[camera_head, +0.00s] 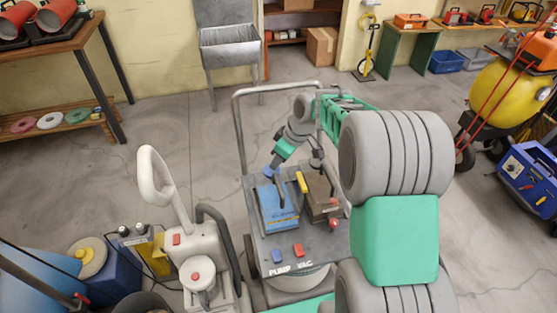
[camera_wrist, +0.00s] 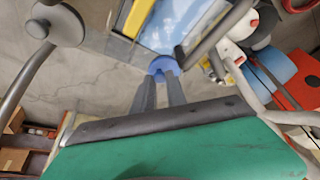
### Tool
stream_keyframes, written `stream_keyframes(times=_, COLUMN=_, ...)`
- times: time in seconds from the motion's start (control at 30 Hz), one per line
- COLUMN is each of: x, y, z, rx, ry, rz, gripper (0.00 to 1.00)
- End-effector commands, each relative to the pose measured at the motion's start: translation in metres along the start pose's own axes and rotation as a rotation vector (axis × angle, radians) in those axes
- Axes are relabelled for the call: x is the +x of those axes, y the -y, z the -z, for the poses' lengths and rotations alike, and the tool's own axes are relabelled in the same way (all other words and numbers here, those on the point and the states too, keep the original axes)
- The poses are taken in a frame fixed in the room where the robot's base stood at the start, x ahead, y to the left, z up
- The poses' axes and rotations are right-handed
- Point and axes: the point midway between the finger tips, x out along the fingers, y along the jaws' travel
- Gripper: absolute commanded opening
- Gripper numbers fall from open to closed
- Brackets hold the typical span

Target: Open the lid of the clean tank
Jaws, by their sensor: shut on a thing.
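The machine's top deck (camera_head: 258,240), marked PUMP VAC, carries a blue tank (camera_head: 278,212) on the left and a brown tank (camera_head: 322,196) on the right. My gripper (camera_head: 271,170) reaches down to the back left edge of the blue tank. In the wrist view my gripper's two grey fingers (camera_wrist: 163,78) are shut on a round blue knob (camera_wrist: 163,64) at the edge of the blue tank (camera_wrist: 170,22). I cannot tell from these views how far the lid stands open. No label naming the clean tank is readable.
A yellow handle (camera_head: 302,182) stands between the tanks. A grey push bar (camera_head: 239,130) rises behind the deck. Red (camera_head: 298,250) and blue (camera_head: 277,256) switches sit in front. A pale machine (camera_head: 195,255) stands close left. The floor behind is mostly clear.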

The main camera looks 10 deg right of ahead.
Motion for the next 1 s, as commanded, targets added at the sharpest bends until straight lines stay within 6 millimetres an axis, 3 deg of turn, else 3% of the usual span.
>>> stream_keyframes(times=0.47, x=-0.001, y=0.005, z=0.007, rx=-0.034, ry=0.075, rz=-0.072, gripper=0.00)
stream_keyframes(times=1.0, x=-0.014, y=0.029, z=0.036, rx=-0.166, ry=0.408, rz=-0.372, gripper=0.00)
